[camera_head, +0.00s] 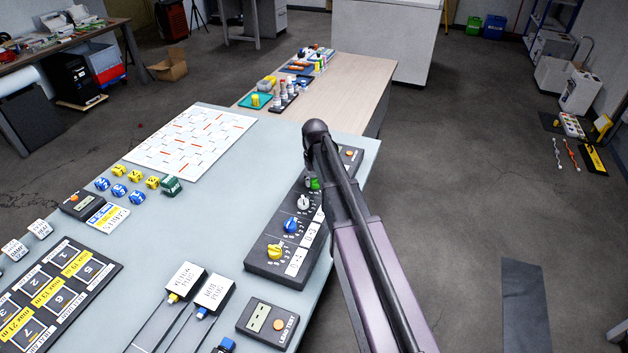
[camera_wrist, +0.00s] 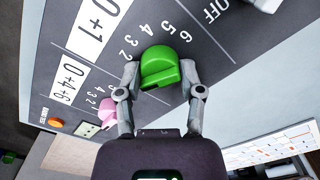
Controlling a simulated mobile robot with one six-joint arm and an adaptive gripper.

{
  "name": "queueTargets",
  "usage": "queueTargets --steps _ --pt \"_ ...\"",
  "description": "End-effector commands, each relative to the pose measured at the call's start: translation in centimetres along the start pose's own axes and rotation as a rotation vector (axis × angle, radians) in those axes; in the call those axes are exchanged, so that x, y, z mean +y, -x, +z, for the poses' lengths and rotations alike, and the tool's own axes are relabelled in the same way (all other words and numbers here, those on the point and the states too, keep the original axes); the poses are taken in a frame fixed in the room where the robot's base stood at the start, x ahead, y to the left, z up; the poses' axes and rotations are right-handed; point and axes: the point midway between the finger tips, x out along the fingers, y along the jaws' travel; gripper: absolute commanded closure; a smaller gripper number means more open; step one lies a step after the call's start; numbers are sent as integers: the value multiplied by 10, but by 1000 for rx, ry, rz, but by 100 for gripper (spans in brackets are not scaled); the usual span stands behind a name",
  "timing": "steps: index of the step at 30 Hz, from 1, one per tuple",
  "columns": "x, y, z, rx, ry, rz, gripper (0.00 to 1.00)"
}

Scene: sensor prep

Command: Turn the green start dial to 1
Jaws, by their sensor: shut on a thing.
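The green start dial (camera_wrist: 160,66) sits on the dark grey panel (camera_wrist: 225,45) in the wrist view. My gripper (camera_wrist: 160,88) has one finger on each side of the dial and is shut on it. White numbers 2 to 6 show on the panel around the dial. The 1 is not visible, and I cannot tell which mark the dial points at. In the head view a bit of the green dial (camera_head: 314,183) shows beside my arm, which hides my fingers.
The same panel carries a white dial (camera_head: 303,203), a blue dial (camera_head: 291,226) and a yellow dial (camera_head: 275,251). In the wrist view a pink dial (camera_wrist: 108,110) stands close to my left finger, with an orange button (camera_wrist: 56,123) farther left.

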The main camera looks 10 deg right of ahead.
Motion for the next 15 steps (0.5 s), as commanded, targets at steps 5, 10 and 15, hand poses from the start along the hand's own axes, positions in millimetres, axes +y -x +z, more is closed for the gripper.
queueTargets --steps 5,10,15 --pt "0 0 1 0 -76 1 98" --pt "0 0 1 -1 -106 1 98" --pt "0 0 1 -1 -110 1 98"
